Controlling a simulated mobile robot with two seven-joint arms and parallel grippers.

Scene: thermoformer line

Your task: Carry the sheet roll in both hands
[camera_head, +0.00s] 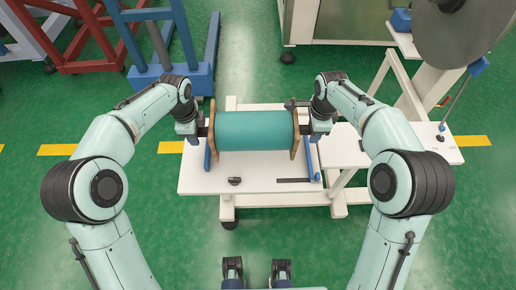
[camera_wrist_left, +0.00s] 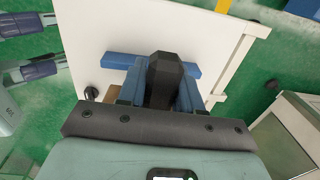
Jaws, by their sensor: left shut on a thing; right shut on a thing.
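The sheet roll (camera_head: 252,131) is a teal cylinder with a brown end disc on each side. It lies level, left to right, over the white cart top. My left gripper (camera_head: 203,130) is at its left end and my right gripper (camera_head: 300,129) at its right end, both shut on it. In the left wrist view, the blue fingers of my left gripper (camera_wrist_left: 162,92) close around a dark faceted end piece (camera_wrist_left: 164,72); the teal part is hidden there. I cannot tell whether the roll rests on the blue supports or is just above them.
The white cart (camera_head: 203,184) has blue supports (camera_head: 314,158) at its sides. A small black item (camera_head: 234,181) and a dark bar (camera_head: 294,180) lie on its front. A blue frame (camera_head: 172,75) stands behind left, a machine with a grey disc (camera_head: 462,35) behind right.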

